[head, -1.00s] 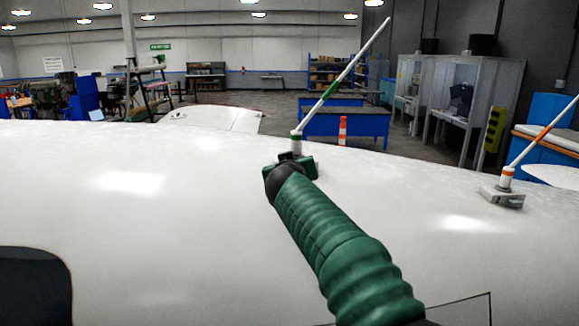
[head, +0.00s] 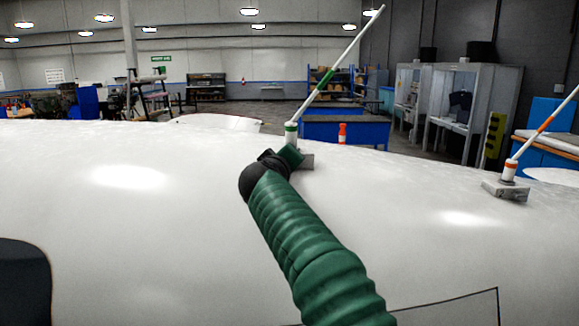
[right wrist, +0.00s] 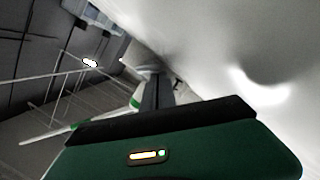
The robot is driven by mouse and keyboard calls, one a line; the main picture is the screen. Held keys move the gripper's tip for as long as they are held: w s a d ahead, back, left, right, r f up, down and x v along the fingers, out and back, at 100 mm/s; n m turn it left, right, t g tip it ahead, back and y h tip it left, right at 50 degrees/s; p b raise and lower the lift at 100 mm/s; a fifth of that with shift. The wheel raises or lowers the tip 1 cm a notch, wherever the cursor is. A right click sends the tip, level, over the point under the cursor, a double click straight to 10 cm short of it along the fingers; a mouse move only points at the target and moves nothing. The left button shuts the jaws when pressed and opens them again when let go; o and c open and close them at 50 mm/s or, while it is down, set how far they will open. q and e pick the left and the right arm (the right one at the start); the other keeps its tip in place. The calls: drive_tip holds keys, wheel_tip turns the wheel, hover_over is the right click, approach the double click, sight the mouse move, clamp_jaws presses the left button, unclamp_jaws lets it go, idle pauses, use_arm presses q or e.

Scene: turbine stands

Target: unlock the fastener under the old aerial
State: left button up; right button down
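A white aerial with green bands (head: 322,84) stands tilted to the right on the white curved surface. Its grey base (head: 306,161) shows partly to the right of my right gripper (head: 284,158), which hides the rest and any fastener there. A second white aerial with orange bands (head: 540,130) stands on a grey base (head: 506,190) at the right. Which one is old, I cannot tell. In the right wrist view the green-banded aerial (right wrist: 62,133) shows beyond my dark-edged green gripper housing. The fingertips are not clear, so I cannot tell whether they grip anything. My left gripper is out of view.
The white curved surface (head: 150,225) fills the foreground and is mostly clear. A thin dark panel line crosses it at lower right.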

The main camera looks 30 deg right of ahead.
drive_tip(key=shift+d+f, duration=0.15)
drive_tip(key=shift+f, duration=0.1)
drive_tip(key=shift+b, duration=0.35)
drive_tip(key=shift+w+a, duration=0.1)
drive_tip(key=shift+a, duration=0.1)
drive_tip(key=shift+r, duration=0.15)
